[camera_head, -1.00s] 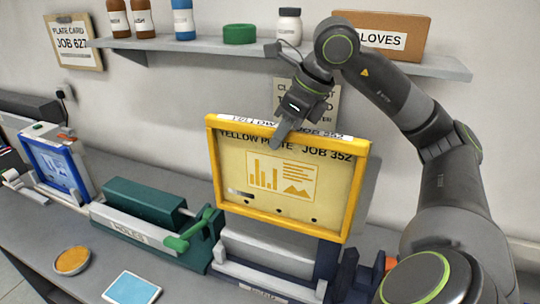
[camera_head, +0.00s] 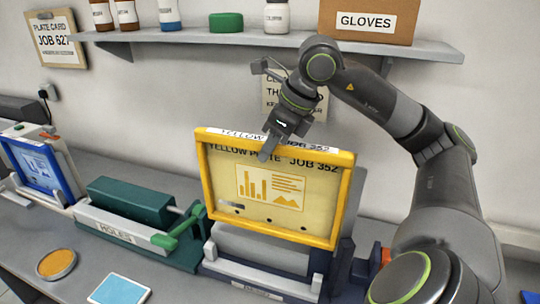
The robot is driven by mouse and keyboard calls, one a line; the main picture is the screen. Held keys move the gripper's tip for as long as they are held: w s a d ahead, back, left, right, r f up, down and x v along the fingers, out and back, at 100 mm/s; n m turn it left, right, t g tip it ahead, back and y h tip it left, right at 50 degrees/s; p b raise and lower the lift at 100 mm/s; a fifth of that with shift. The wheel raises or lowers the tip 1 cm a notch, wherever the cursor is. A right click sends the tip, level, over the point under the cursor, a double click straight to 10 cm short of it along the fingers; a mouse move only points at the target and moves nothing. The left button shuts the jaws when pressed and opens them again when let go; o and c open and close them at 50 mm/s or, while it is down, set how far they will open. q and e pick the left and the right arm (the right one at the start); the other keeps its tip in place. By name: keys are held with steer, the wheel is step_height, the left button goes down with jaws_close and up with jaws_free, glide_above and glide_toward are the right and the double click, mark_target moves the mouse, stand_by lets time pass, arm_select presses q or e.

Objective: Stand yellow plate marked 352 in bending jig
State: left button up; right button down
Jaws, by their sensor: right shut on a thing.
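The yellow plate (camera_head: 228,196), marked "YELLOW PLATE JOB 352", has a thick yellow frame and printed charts. My right gripper (camera_head: 268,148) is shut on its top edge from above and holds it upright. The plate is above the bending jig (camera_head: 242,273), a navy and grey unit with pale upright posts. The plate's lower edge covers the upper part of the jig. I cannot tell whether they touch. My left gripper is out of view.
A teal hole punch unit (camera_head: 135,202) with a green lever stands left of the jig. A blue-framed plate (camera_head: 69,184) stands at far left. An orange disc (camera_head: 57,264) and light-blue pad (camera_head: 120,290) lie in front. A shelf (camera_head: 440,52) with bottles and a gloves box hangs above.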

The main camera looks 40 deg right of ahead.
step_height(320, 180, down, 16)
steer(key=b, duration=1.4)
steer(key=shift+f, duration=0.1)
steer(key=shift+f+b, duration=0.3)
steer(key=shift+b, duration=0.15)
stand_by(0.4)
steer(key=c, duration=1.2)
jaws_free()
steer(key=shift+o, duration=0.2)
